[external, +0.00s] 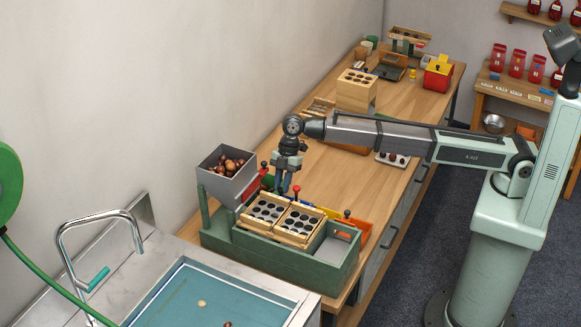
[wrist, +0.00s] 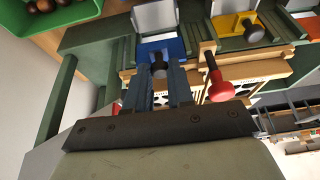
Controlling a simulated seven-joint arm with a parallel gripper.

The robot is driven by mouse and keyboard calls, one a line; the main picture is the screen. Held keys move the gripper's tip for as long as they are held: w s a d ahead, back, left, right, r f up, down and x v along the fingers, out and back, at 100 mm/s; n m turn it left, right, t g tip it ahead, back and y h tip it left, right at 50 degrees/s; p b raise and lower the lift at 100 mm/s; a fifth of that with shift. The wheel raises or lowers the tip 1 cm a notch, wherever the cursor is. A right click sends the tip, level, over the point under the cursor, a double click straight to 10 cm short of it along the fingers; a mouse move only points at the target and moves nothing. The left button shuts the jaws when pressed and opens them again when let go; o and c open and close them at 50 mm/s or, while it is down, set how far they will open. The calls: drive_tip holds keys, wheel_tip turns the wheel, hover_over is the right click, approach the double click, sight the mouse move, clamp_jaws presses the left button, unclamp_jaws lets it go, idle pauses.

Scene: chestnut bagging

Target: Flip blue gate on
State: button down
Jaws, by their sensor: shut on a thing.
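The blue gate (wrist: 163,47) is a small blue plate in the green fixture, seen at the top centre of the wrist view. Its dark knob (wrist: 159,69) sits between my two blue-grey fingers. My gripper (wrist: 159,82) is shut on this knob. In the external view my gripper (external: 284,190) points down just behind the wooden trays at the green fixture. The blue gate is mostly hidden there, and the exact contact of the fingers on the knob is too small to see.
A yellow gate (wrist: 239,27) with a dark knob is to the right of the blue one. A red knob (wrist: 221,88) stands close to my right finger. A grey hopper (external: 222,186) of chestnuts and wooden hole trays (external: 272,233) flank my gripper. The bench (external: 328,166) behind has free room.

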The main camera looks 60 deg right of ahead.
drive_tip(key=c, duration=1.3)
unclamp_jaws()
drive_tip(key=shift+r, duration=0.3)
drive_tip(key=o, duration=0.3)
drive_tip(key=shift+f, duration=0.1)
drive_tip(key=v, duration=1.3)
drive_tip(key=shift+d+r, duration=0.2)
drive_tip(key=shift+r, duration=0.1)
